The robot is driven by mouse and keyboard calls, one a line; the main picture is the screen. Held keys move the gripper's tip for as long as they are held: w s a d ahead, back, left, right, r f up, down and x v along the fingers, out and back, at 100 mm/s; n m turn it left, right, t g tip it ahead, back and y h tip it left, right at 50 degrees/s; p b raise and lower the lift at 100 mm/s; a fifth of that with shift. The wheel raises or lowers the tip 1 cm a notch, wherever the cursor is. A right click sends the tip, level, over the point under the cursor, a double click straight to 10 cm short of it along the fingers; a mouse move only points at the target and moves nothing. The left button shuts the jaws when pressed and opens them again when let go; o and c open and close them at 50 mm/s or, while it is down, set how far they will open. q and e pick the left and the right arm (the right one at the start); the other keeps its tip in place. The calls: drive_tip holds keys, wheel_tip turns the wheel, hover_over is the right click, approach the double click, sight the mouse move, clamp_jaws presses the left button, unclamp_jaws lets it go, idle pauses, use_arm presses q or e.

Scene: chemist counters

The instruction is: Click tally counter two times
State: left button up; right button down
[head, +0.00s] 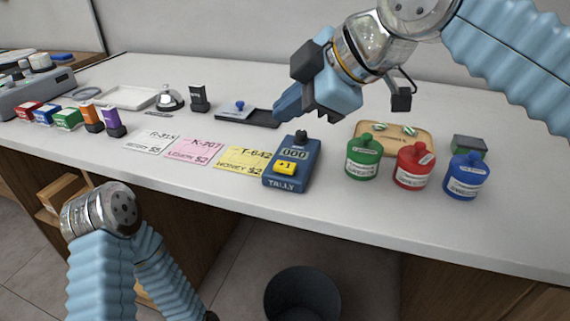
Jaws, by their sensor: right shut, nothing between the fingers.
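The tally counter (301,178) is a dark blue box lying on the white counter near its front edge, with a yellow +1 button (285,168) and a black knob at its far end. Its display (294,154) appears to read 000. My right gripper (287,107) is shut and empty.
Price cards (195,150) lie left of the tally counter. Green (363,160), red (413,168) and blue (466,178) bottles stand to its right, before a wooden tray (424,137). A stamp pad (262,118) lies behind. A bin (302,295) stands on the floor.

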sight(289, 168)
use_arm(q)
drive_tip(key=shift+a+f+b, duration=0.15)
drive_tip(key=shift+f+b, duration=0.95)
drive_tip(key=shift+f, duration=0.25)
drive_tip(key=shift+a+f+b, duration=0.1)
drive_tip(key=shift+f+b, duration=0.95)
drive_tip(key=shift+f, duration=0.3)
use_arm(e)
drive_tip(key=shift+f, duration=3.05)
use_arm(q)
drive_tip(key=shift+f+b, duration=0.35)
drive_tip(key=shift+b, duration=0.05)
use_arm(e)
drive_tip(key=shift+f, duration=0.45)
use_arm(q)
drive_tip(key=shift+f+b, duration=0.35)
drive_tip(key=shift+f, duration=0.05)
use_arm(e)
drive_tip(key=shift+f, duration=0.4)
use_arm(q)
drive_tip(key=shift+r, duration=0.15)
use_arm(e)
drive_tip(key=shift+r, duration=0.1)
use_arm(q)
drive_tip(key=shift+r+p, duration=0.65)
drive_tip(key=shift+p, duration=0.15)
use_arm(e)
drive_tip(key=shift+r, duration=0.8)
